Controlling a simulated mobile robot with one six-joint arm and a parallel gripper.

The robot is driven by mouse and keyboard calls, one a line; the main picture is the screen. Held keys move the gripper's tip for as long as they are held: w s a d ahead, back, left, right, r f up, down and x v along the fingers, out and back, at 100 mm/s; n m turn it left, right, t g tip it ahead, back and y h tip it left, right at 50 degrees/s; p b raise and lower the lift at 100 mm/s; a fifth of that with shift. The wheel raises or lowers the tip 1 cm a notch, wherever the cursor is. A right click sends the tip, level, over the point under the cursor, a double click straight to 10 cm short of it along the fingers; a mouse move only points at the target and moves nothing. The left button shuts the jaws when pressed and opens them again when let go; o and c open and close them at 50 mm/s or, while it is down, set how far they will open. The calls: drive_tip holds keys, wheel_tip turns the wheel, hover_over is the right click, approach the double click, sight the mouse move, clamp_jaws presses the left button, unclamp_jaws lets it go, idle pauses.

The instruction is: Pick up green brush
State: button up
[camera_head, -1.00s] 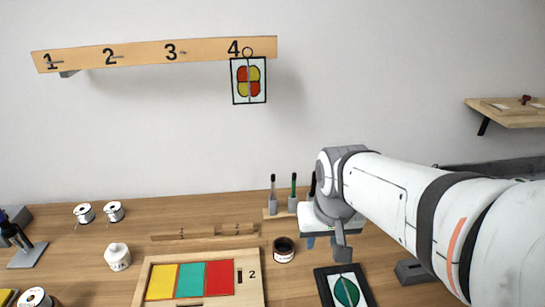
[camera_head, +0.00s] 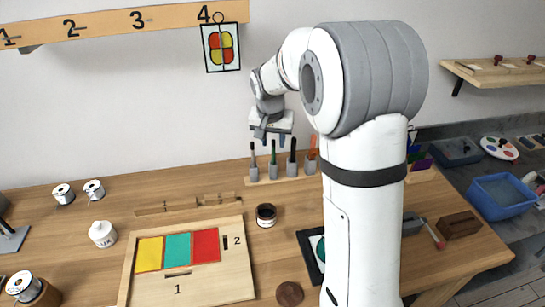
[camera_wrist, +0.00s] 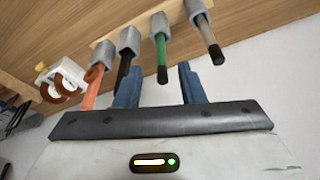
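The green brush (camera_head: 273,155) stands upright in a grey holder on the wooden brush rack (camera_head: 249,182) at the back of the table. My gripper (camera_head: 271,138) is above the rack, over the green brush. In the wrist view, my gripper (camera_wrist: 159,72) is open, with its two blue fingers apart. The green brush (camera_wrist: 160,50) lines up between them there, its dark end near the fingertips. I see no contact; the exact depth between brush and fingers cannot be told.
An orange brush (camera_wrist: 93,85) stands at the rack's other end. A dark jar (camera_head: 266,215) is in front of the rack. A wooden tray (camera_head: 215,280) with yellow, teal and red panels lies to the left. The wall is close behind the rack.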

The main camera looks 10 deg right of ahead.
sight(274, 149)
drive_tip(key=x, duration=0.5)
drive_tip(key=shift+w+f+p, duration=0.15)
drive_tip(key=shift+w+p, duration=0.2)
clamp_jaws()
